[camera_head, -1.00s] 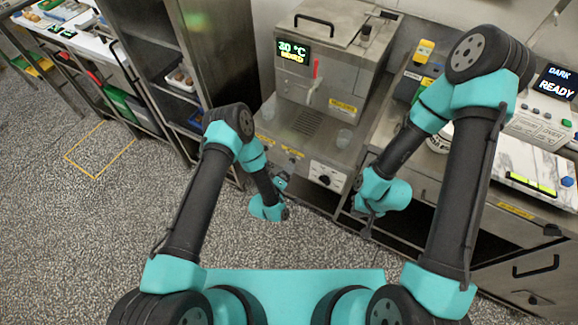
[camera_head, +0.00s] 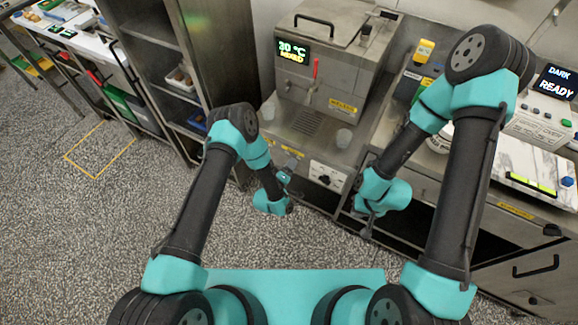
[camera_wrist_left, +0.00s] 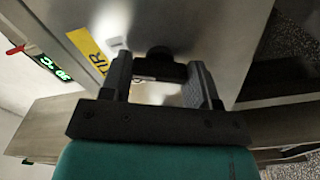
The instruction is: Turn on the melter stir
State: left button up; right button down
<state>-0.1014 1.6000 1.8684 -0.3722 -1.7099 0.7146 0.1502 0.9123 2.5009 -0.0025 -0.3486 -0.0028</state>
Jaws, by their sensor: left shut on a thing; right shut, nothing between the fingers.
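The steel melter (camera_head: 318,75) stands at the back, with a green "30 °C" readout (camera_head: 293,50) and a smaller yellow word under it. Its lower front has a white dial panel with a black knob (camera_head: 324,180). My left gripper (camera_head: 291,165) is at the lower front, left of that panel. In the left wrist view, my left gripper (camera_wrist_left: 160,68) has its fingers on either side of a black stir knob (camera_wrist_left: 158,54), beside a yellow label (camera_wrist_left: 88,50) partly reading "TIR". The knob's setting is hidden. My right gripper (camera_head: 367,228) is shut and empty, right of the dial panel.
A shelf rack (camera_head: 160,75) is at the left. A counter with a "READY" display (camera_head: 557,82) is at the right. The floor in front is clear.

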pick_arm(q)
jog(key=shift+c, duration=0.7)
jog(key=shift+m, duration=0.7)
jog(key=o, duration=0.9)
jog(key=shift+s, duration=0.1)
jog(key=v, duration=1.7)
jog(key=shift+s, duration=0.1)
